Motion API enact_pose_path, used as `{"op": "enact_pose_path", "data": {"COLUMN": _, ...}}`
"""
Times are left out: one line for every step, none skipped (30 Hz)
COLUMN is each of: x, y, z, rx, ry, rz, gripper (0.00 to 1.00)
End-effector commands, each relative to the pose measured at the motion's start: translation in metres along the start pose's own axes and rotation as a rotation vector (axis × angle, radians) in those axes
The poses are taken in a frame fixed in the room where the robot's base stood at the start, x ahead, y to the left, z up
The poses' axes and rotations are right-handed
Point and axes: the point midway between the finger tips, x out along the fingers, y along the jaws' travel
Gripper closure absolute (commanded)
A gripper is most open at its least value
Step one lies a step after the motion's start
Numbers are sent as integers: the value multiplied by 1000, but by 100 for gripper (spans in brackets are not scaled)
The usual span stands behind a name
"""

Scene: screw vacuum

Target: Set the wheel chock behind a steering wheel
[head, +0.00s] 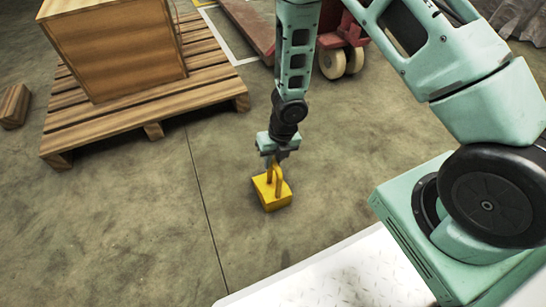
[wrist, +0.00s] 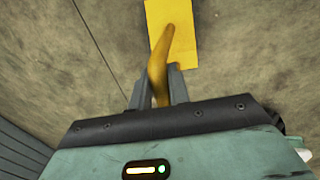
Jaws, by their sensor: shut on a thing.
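The yellow wheel chock (head: 272,194) has an upright looped handle and is below my gripper (head: 275,163) in the head view. My gripper is shut on the handle. In the wrist view, the fingers (wrist: 158,84) sit on either side of the handle, and the yellow block of the chock (wrist: 180,32) shows beyond them. I cannot tell whether the chock touches the floor or hangs just above it. Cream steering wheels (head: 340,61) are under the red pallet truck (head: 343,27) at the top, behind my arm and well apart from the chock.
A wooden pallet (head: 120,118) with a large wooden crate (head: 115,45) stands at the upper left. A small brown wooden block (head: 14,106) lies at the far left. A white plate (head: 335,275) fills the bottom. The concrete floor (head: 130,230) around the chock is clear.

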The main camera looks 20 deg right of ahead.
Motion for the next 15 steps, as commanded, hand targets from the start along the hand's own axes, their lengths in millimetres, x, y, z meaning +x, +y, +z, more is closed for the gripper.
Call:
{"op": "enact_pose_path", "data": {"x": 0, "y": 0, "z": 1, "rx": 0, "ry": -3, "rz": 1, "gripper": 100}}
{"op": "enact_pose_path", "data": {"x": 0, "y": 0, "z": 1, "rx": 0, "ry": -3, "rz": 1, "gripper": 100}}
{"op": "enact_pose_path", "data": {"x": -1, "y": 0, "z": 1, "rx": 0, "ry": -3, "rz": 1, "gripper": 100}}
{"op": "enact_pose_path", "data": {"x": -1, "y": 0, "z": 1, "rx": 0, "ry": -3, "rz": 1, "gripper": 100}}
{"op": "enact_pose_path", "data": {"x": -1, "y": 0, "z": 1, "rx": 0, "ry": -3, "rz": 1, "gripper": 100}}
{"op": "enact_pose_path", "data": {"x": -1, "y": 0, "z": 1, "rx": 0, "ry": -3, "rz": 1, "gripper": 100}}
{"op": "enact_pose_path", "data": {"x": -1, "y": 0, "z": 1, "rx": 0, "ry": -3, "rz": 1, "gripper": 100}}
{"op": "enact_pose_path", "data": {"x": 0, "y": 0, "z": 1, "rx": 0, "ry": -3, "rz": 1, "gripper": 100}}
{"op": "enact_pose_path", "data": {"x": 1, "y": 0, "z": 1, "rx": 0, "ry": -2, "rz": 1, "gripper": 100}}
{"op": "enact_pose_path", "data": {"x": 2, "y": 0, "z": 1, "rx": 0, "ry": -2, "rz": 1, "gripper": 100}}
{"op": "enact_pose_path", "data": {"x": 2, "y": 0, "z": 1, "rx": -1, "ry": -2, "rz": 1, "gripper": 100}}
{"op": "enact_pose_path", "data": {"x": 2, "y": -1, "z": 0, "rx": 0, "ry": -1, "rz": -1, "gripper": 71}}
{"op": "enact_pose_path", "data": {"x": 2, "y": -1, "z": 0, "rx": 0, "ry": -1, "rz": -1, "gripper": 62}}
{"op": "enact_pose_path", "data": {"x": 2, "y": -1, "z": 0, "rx": 0, "ry": 0, "rz": -1, "gripper": 60}}
{"op": "enact_pose_path", "data": {"x": 2, "y": -1, "z": 0, "rx": 0, "ry": 0, "rz": -1, "gripper": 60}}
